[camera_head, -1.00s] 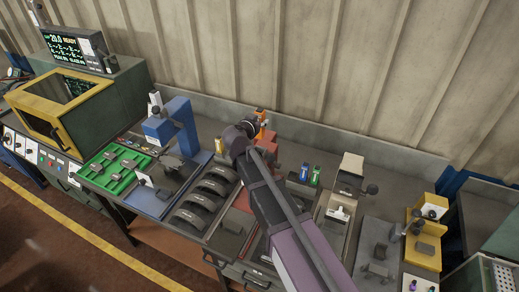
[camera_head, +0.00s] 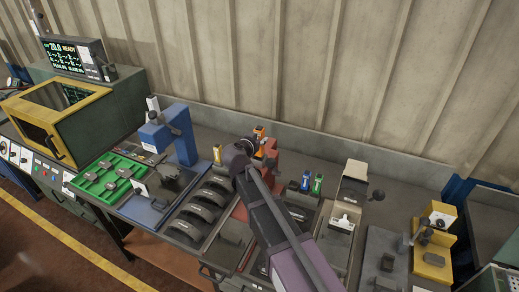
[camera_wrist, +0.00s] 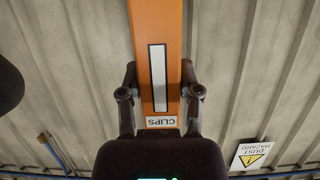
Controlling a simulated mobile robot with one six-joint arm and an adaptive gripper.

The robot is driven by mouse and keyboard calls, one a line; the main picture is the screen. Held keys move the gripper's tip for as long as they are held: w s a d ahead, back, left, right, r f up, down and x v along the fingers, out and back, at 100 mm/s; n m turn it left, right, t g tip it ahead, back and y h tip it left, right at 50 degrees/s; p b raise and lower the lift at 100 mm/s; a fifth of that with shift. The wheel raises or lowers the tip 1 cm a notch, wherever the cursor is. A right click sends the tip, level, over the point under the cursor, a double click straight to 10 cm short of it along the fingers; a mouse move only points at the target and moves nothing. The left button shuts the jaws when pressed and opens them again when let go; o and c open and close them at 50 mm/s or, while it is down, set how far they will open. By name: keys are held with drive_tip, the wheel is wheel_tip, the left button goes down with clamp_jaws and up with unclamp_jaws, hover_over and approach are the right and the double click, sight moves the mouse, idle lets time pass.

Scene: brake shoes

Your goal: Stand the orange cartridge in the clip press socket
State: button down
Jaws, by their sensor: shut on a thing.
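The orange cartridge (camera_wrist: 160,22), with a white-and-dark strip and a "CLIPS" label, fills the upper middle of the wrist view. My gripper (camera_wrist: 160,76) is shut on it, with one finger on each side. In the head view my gripper (camera_head: 250,148) is over the back of the bench, and the cartridge's orange top (camera_head: 259,131) shows just behind it. A red-orange press (camera_head: 269,148) stands right by the gripper, apparently the clip press. My gripper and arm hide much of it. I cannot see its socket or whether the cartridge touches it.
A yellow cartridge (camera_head: 217,154) stands left of my gripper; blue (camera_head: 306,181) and green (camera_head: 317,184) ones stand to the right. A blue press (camera_head: 180,135) and green tray (camera_head: 107,179) are left. Curved brake shoes (camera_head: 200,212) lie in front. The wall is close behind.

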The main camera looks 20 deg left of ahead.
drive_tip(key=shift+f+b, duration=1.9)
drive_tip(key=shift+b, duration=0.05)
drive_tip(key=shift+f, duration=0.15)
drive_tip(key=shift+c, duration=1.5)
unclamp_jaws()
